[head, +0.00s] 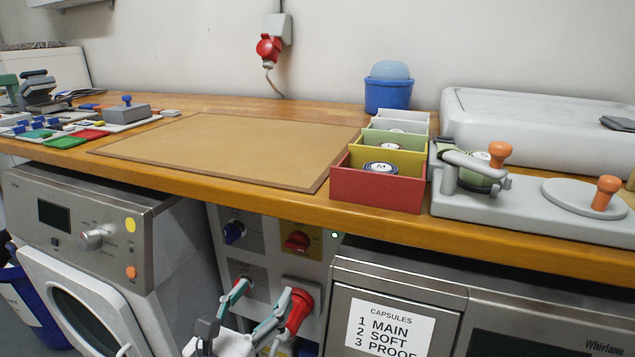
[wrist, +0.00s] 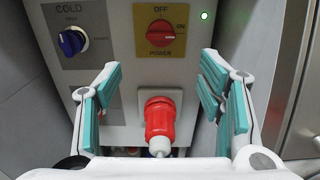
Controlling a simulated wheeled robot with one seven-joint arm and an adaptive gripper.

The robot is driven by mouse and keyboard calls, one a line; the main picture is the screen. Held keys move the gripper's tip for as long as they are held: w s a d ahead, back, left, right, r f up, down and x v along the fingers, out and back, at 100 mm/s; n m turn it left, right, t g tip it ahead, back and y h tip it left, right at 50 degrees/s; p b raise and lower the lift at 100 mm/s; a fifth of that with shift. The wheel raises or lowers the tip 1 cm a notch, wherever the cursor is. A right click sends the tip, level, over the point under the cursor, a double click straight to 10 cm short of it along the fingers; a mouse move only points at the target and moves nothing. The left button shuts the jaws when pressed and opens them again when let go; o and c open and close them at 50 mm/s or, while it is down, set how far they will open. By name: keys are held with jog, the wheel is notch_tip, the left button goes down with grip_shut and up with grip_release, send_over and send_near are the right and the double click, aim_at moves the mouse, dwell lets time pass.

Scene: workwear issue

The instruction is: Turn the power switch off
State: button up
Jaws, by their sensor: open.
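The power switch is a red knob (wrist: 161,33) on a yellow plate, on a grey panel under the counter. The plate reads OFF at the top, ON at the right and POWER below. I cannot clearly tell which way the knob points. The switch also shows in the head view (head: 297,242). A small green light (wrist: 204,15) glows to its right. My gripper (wrist: 160,84) is open and empty, below and in front of the switch, apart from it. It also shows low in the head view (head: 262,305).
A red plug (wrist: 160,122) sticks out of the panel below the switch, between my fingers in the wrist view. A blue COLD knob (wrist: 72,41) is to the left. A washing machine (head: 100,240) and a steel-fronted appliance (head: 400,280) flank the panel. The counter (head: 330,205) overhangs it.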

aim_at(294, 250)
jog(key=b+x, duration=0.4)
jog(key=x, duration=0.8)
jog(key=shift+w+d, duration=0.1)
jog(key=shift+w, duration=0.1)
jog(key=c, duration=1.1)
